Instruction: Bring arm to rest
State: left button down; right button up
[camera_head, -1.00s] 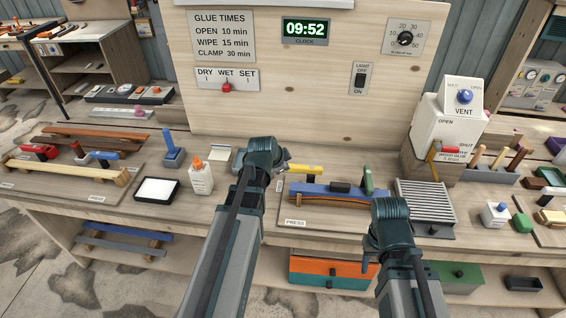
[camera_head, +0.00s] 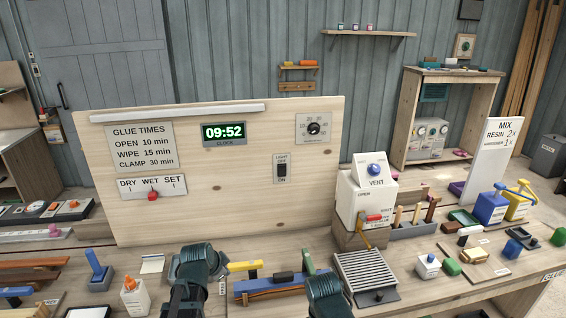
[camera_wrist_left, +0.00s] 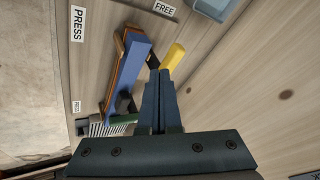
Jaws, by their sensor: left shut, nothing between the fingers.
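My left gripper (camera_wrist_left: 158,74) shows in the left wrist view with its two dark fingers together and nothing between them. Beyond the fingertips are a blue bar (camera_wrist_left: 130,72) on a curved orange-brown strip (camera_wrist_left: 114,80) and a yellow-handled tool (camera_wrist_left: 174,56); I cannot tell whether the fingers touch it. In the head view my left arm stands low in the middle, and its gripper is hidden behind the wrist. My right arm shows at the bottom edge, right of it; its gripper is not visible.
The blue bar (camera_head: 268,287) and yellow tool (camera_head: 244,266) lie on the bench beside the arms. A ribbed grey plate (camera_head: 364,272) and white vent box (camera_head: 366,196) stand right. A glue bottle (camera_head: 134,297) stands left. The upright wooden board (camera_head: 230,215) rises behind.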

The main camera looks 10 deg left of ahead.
pick_arm(q)
jog(key=s+d+f+n+g+y, duration=0.1)
jog(key=s+d+f+n+g, duration=0.1)
jog(key=s+d, duration=0.7)
jog(key=s+d+f+n+g+y, duration=0.1)
jog(key=s+d+f+n+g, duration=0.1)
jog(key=s+d+g, duration=0.3)
jog(key=s+d+n, duration=0.1)
jog(key=s+d, duration=0.3)
jog(key=shift+s+d+f+b, duration=0.15)
jog(key=shift+s+d+b, duration=0.1)
jog(key=shift+s+b, duration=0.1)
